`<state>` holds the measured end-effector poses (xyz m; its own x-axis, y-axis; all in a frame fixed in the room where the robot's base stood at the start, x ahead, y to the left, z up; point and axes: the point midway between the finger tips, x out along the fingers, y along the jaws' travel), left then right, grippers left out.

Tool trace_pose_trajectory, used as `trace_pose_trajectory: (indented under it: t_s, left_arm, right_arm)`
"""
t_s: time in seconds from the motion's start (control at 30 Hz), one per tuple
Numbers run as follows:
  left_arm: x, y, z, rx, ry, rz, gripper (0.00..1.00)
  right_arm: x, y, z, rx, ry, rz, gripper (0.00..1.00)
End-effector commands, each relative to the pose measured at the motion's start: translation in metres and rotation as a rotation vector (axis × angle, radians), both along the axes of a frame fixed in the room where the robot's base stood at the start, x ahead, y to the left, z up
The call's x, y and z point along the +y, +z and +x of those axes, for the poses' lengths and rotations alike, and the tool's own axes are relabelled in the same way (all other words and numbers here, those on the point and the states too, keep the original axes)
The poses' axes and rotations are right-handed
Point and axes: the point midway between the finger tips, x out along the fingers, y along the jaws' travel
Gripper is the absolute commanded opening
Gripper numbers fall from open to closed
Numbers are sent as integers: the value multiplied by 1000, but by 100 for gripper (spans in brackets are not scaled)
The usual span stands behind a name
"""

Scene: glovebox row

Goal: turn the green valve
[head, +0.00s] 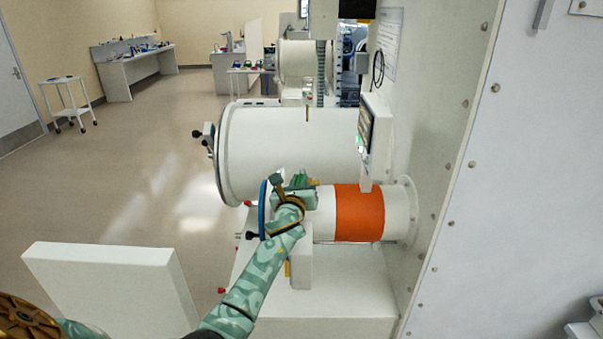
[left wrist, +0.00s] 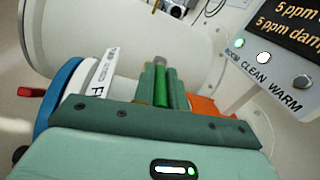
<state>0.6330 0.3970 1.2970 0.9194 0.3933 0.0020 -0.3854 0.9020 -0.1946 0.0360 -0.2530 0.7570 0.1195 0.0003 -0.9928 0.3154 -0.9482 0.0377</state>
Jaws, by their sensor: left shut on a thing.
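The green valve (left wrist: 167,88) shows in the left wrist view as a bright green piece between my fingers, with the rest hidden by the gripper. My left gripper (left wrist: 160,85) is shut on it. In the head view my left gripper (head: 298,184) is at the small white port cylinder, left of its orange band, and covers the valve there. My right gripper is in neither view.
The small cylinder has an orange band (head: 359,213) and a blue-rimmed door (head: 263,208) at its left end. A large white cylinder (head: 290,152) lies behind. A display panel (head: 367,135) stands close right of the gripper. Open floor (head: 150,150) lies left.

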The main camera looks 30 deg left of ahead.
Motion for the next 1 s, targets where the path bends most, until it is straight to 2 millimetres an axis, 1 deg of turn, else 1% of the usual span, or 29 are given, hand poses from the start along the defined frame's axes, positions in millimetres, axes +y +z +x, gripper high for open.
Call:
trace_pose_trajectory:
  t_s: [0.03, 0.13, 0.23, 0.4, 0.6, 1.0]
  left_arm:
    - [4, 6, -2, 8, -31, 8, 0]
    - [8, 5, -3, 8, -104, 7, 0]
    - [11, 3, -4, 7, -173, 6, 0]
    - [17, 0, -4, 5, -278, 4, 0]
    - [20, -1, -4, 3, -362, 1, 0]
    - [20, -2, -5, 4, -405, -1, 0]
  right_arm:
    - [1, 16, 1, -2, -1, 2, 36]
    - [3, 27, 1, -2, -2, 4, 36]
    - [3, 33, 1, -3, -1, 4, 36]
    - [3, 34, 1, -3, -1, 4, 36]
    - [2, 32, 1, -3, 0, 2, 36]
    - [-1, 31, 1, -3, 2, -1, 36]
